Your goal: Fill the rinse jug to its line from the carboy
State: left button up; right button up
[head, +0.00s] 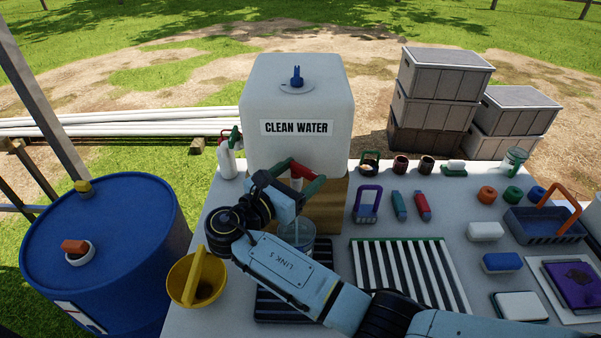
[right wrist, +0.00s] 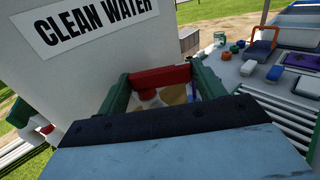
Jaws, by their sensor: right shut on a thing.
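The white carboy (head: 296,100) labelled CLEAN WATER stands on a wooden block (head: 328,208); its wall also shows in the right wrist view (right wrist: 80,80). My right gripper (head: 300,176) is shut on the red tap handle (right wrist: 160,77) at the carboy's front, its green fingers at both ends of it. The clear rinse jug (head: 305,237) stands below the tap on a dark ribbed tray (head: 268,304). A thin pale streak runs down from the tap towards the jug. My forearm hides part of the jug, so its line and water level cannot be read. My left gripper is out of view.
A yellow funnel (head: 184,287) sits left of the jug, near a blue drum (head: 105,230). A striped rack (head: 410,268) lies to the right. Several bottles, caps, boxes and a blue basket (head: 540,226) crowd the table's right side. A spray bottle (head: 226,160) stands left of the carboy.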

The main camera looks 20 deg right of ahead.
dwell(0.4)
jog(key=o, duration=1)
jog(key=v, duration=0.7)
jog(key=shift+s+a+b, duration=0.1)
jog(key=shift+a+b, duration=0.15)
jog(key=shift+b, duration=0.15)
